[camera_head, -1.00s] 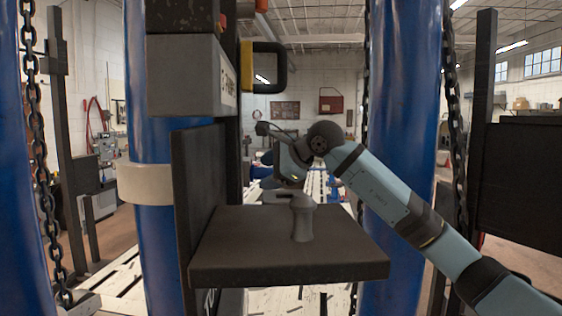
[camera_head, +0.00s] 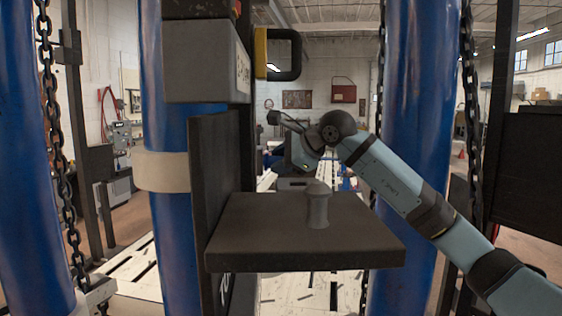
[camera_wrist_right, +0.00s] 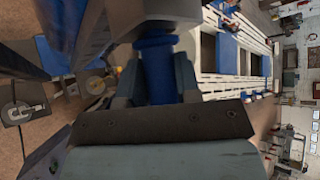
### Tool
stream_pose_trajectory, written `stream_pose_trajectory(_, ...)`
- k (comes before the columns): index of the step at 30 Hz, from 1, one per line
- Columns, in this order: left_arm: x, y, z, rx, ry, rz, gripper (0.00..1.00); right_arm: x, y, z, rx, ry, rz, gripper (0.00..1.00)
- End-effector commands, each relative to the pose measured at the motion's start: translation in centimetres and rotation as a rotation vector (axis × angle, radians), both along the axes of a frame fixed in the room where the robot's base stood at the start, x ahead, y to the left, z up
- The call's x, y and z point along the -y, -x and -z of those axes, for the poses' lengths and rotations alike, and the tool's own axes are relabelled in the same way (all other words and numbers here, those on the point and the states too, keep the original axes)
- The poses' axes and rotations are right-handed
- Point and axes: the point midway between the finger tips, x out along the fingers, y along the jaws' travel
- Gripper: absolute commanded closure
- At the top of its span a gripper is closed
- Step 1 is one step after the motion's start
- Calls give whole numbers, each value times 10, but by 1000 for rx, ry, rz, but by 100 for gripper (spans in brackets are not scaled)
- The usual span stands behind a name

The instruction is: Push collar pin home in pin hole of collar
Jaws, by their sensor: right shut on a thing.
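A beige collar (camera_head: 162,170) is wrapped around the blue post at left in the head view. I cannot make out its pin hole. My right gripper shows in the wrist view (camera_wrist_right: 155,88), with its two fingers shut on a blue, round-bodied piece that I take to be the collar pin (camera_wrist_right: 156,62). In the head view the right wrist is behind the dark shelf, to the right of the collar and apart from it. The fingertips and pin are largely hidden there. My left gripper is not in view.
A dark shelf (camera_head: 275,250) with an upright back plate (camera_head: 215,170) stands between the collar and my right arm. A grey knobbed piece (camera_head: 317,210) stands on it. Blue posts (camera_head: 415,100) and hanging chains (camera_head: 470,130) flank the space.

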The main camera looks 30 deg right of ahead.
Motion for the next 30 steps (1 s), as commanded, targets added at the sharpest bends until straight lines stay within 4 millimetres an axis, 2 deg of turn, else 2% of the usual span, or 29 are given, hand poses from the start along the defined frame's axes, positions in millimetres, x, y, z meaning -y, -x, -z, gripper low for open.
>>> stream_pose_trajectory(22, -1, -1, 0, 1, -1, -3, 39, -6, -2, 1, -1, -1, -2, 100)
stream_pose_trajectory(23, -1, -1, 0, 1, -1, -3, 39, -6, -2, 1, -1, -1, -2, 62)
stream_pose_trajectory(24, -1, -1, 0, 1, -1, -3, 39, -6, -2, 1, -1, 0, -3, 53)
stream_pose_trajectory(26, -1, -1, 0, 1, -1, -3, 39, -6, -2, 1, -1, -1, -2, 39)
stream_pose_trajectory(30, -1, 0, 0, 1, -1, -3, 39, -6, -2, 1, -1, 0, -2, 39)
